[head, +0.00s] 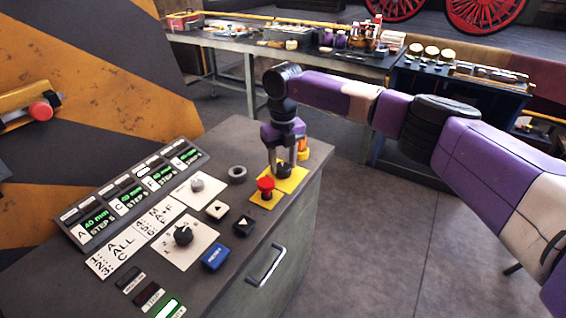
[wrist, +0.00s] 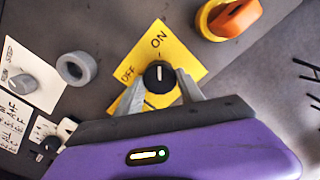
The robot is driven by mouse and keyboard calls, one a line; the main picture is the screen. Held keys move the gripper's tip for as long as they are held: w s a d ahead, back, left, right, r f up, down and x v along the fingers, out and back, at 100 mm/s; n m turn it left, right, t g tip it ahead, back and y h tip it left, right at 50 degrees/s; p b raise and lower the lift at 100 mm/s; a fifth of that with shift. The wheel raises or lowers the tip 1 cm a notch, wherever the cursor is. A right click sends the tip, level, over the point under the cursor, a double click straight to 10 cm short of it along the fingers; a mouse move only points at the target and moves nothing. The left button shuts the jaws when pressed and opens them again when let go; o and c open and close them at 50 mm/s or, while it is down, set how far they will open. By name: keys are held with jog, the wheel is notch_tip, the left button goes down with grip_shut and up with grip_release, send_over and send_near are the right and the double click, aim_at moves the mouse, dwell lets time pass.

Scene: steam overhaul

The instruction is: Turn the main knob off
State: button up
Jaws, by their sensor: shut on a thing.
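The main knob (wrist: 159,75) is a round black knob with a white pointer line, on a yellow plate (wrist: 186,55) marked OFF and ON. In the wrist view the line points straight up toward ON, with OFF to the left. My gripper (wrist: 160,88) is shut on the knob, a finger on either side of it. In the head view my gripper (head: 284,166) points down over the yellow plate (head: 293,181) at the console's far right corner, and its fingers partly hide the knob.
A red push button (head: 265,185) stands just in front of the knob. An orange rotary handle (wrist: 238,17) is close behind it. A grey ring (head: 237,174), a selector dial (head: 183,235) and a blue button (head: 215,256) share the console. Open floor lies to the right.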

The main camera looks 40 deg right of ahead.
jog(key=shift+n, duration=0.3)
jog(key=n, duration=0.3)
jog(key=shift+n, duration=0.3)
jog(key=n, duration=0.4)
jog(key=shift+n, duration=0.3)
jog(key=n, duration=0.4)
jog(key=shift+w+n, duration=0.1)
jog(key=shift+n, duration=0.2)
jog(key=shift+r+n, duration=0.1)
jog(key=shift+n, duration=2.2)
jog(key=o, duration=1.4)
